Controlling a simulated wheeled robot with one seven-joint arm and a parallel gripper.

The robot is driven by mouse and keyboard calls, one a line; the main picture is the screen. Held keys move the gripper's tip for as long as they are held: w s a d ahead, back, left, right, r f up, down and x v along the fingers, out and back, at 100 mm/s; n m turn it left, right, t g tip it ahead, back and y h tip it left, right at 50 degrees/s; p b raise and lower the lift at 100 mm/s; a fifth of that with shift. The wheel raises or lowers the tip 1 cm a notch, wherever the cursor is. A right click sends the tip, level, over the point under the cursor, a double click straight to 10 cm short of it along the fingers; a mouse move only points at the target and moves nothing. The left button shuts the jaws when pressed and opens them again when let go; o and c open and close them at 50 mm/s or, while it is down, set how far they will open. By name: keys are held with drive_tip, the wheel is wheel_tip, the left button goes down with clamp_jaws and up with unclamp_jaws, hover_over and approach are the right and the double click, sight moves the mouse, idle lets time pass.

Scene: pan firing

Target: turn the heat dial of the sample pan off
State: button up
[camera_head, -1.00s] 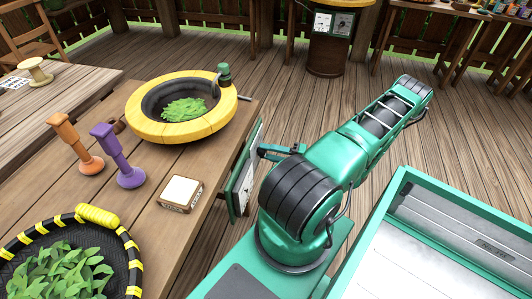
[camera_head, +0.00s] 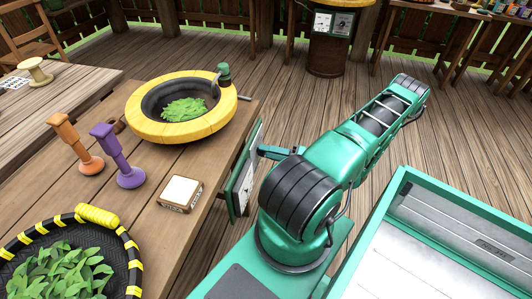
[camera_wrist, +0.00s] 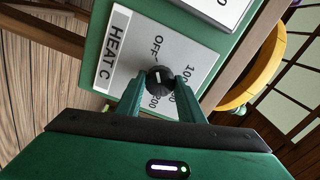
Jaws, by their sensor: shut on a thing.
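The heat dial (camera_wrist: 157,80) is a round black knob with a pale mark on a white plate lettered "HEAT C", "OFF" and numbers. My gripper (camera_wrist: 160,84) has one finger on each side of the dial and is shut on it. The pale mark's exact setting is hard to read. In the head view the plate's green panel (camera_head: 241,183) hangs at the table's right side, and my gripper (camera_head: 274,153) reaches to it; the dial is hidden there. The sample pan (camera_head: 180,131) has a yellow rim and holds green leaves (camera_head: 184,107).
On the wooden table (camera_head: 138,210) stand an orange tool (camera_head: 88,160), a purple tool (camera_head: 127,172) and a small white-topped box (camera_head: 181,193). A black tray (camera_head: 128,264) of leaves lies in front.

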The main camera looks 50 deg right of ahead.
drive_tip(key=o, duration=1.1)
drive_tip(key=shift+s+f, duration=0.1)
drive_tip(key=shift+f, duration=0.1)
drive_tip(key=shift+c, duration=0.2)
drive_tip(key=shift+r, duration=0.1)
drive_tip(key=v, duration=1)
drive_tip(key=shift+s+d, duration=0.2)
drive_tip(key=shift+s, duration=0.05)
